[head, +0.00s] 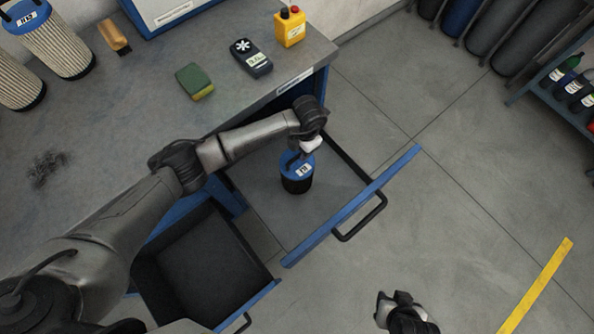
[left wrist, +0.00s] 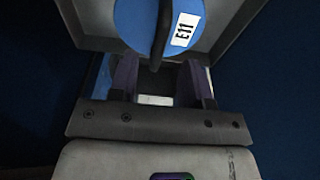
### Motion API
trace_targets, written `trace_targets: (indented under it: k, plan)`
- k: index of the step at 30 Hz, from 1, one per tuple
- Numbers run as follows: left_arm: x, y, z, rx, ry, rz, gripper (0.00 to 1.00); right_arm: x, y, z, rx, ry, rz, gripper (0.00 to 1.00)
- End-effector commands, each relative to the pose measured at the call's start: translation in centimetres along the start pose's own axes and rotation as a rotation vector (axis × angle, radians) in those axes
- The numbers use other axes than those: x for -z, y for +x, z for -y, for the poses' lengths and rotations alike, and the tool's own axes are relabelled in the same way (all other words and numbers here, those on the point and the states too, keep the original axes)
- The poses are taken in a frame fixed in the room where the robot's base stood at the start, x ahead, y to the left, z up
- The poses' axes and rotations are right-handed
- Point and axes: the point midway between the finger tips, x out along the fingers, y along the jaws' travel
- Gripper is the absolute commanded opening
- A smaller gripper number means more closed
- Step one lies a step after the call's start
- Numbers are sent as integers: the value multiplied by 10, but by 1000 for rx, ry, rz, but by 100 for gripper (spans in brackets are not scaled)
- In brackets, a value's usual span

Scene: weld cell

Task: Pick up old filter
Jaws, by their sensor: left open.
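A cylindrical filter (head: 297,178) with a blue cap and dark body stands upright in the open upper drawer. In the left wrist view its blue cap (left wrist: 139,22) carries a dark bar handle and a white label reading E11. I take it for the old filter. My left gripper (head: 303,156) is over the cap. In the left wrist view its open fingers (left wrist: 161,78) stand apart, in line with the handle; I cannot tell whether the handle is between them. My right gripper (head: 400,300) is low over the floor, away from the drawer; its jaw state is unclear.
The drawer (head: 338,222) has a blue front with a dark handle. Another open, empty-looking drawer (head: 215,262) is at lower left. The workbench (head: 120,110) holds pale pleated filters (head: 58,42), a sponge (head: 194,82), a meter (head: 251,57) and a yellow container (head: 290,28).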

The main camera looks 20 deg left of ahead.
Motion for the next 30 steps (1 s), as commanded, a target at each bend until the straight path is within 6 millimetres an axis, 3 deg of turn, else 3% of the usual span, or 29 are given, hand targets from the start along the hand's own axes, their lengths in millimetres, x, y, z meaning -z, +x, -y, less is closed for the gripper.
trace_targets:
  k: [7, 16, 24, 30]
  plan:
    - [1, 12, 0, 2, -1, -1, 44, -1, 3, -2, -5, -6, 1, 43]
    - [4, 50, -1, 2, -2, -1, 44, -4, 11, -1, -4, -5, 0, 43]
    - [4, 52, -2, 0, 0, 1, 44, -3, 11, 0, 0, 1, 0, 43]
    - [4, 52, -2, 1, 0, 1, 25, -3, 11, 1, 3, 4, -1, 43]
